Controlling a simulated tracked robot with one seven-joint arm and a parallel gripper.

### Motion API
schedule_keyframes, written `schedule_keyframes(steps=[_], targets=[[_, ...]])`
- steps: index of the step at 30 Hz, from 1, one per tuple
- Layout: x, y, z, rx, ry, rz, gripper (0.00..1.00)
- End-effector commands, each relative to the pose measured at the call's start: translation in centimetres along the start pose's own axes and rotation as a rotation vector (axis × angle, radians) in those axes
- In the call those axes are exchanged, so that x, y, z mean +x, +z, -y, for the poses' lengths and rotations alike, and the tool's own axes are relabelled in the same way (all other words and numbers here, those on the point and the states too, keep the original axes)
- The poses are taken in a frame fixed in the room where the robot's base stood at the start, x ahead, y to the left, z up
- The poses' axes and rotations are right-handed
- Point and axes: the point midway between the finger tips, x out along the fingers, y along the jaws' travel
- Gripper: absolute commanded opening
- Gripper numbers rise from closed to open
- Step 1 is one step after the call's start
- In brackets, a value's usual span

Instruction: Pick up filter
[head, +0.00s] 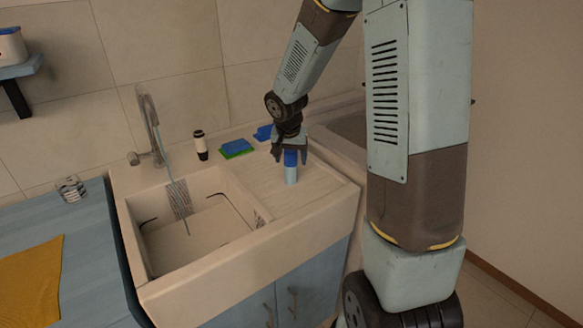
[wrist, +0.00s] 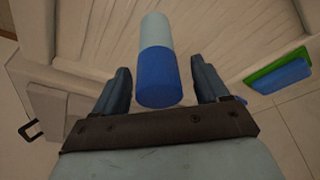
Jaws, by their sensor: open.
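The filter appears to be the small cylinder (head: 291,175) with a pale blue body and a darker blue top, standing on the ribbed drainboard right of the sink basin. In the wrist view the same cylinder (wrist: 156,72) lies between my two fingers, its blue end nearest me. My gripper (head: 290,157) is above and around its top in the head view. In the wrist view my gripper (wrist: 162,90) is open, with a gap visible between each finger and the cylinder.
A green and blue sponge (head: 237,149) and another blue sponge (head: 264,133) lie behind the drainboard. The sink basin (head: 190,225) is left. A glass (head: 71,188) stands on the blue counter.

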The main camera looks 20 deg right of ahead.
Motion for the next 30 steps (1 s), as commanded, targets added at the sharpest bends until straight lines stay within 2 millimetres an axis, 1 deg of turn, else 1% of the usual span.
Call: schedule_keyframes(steps=[8, 9, 27, 28, 30], targets=[[0.27, 0.02, 0.03, -0.001, 0.000, 0.000, 0.74], [0.26, 0.01, 0.03, -0.001, 0.000, 0.000, 0.72], [0.24, 0.02, 0.07, -0.001, 0.000, 0.000, 0.14], [0.24, 0.02, 0.07, -0.001, 0.000, 0.000, 0.12], [0.24, 0.02, 0.07, -0.001, 0.000, 0.000, 0.12]])
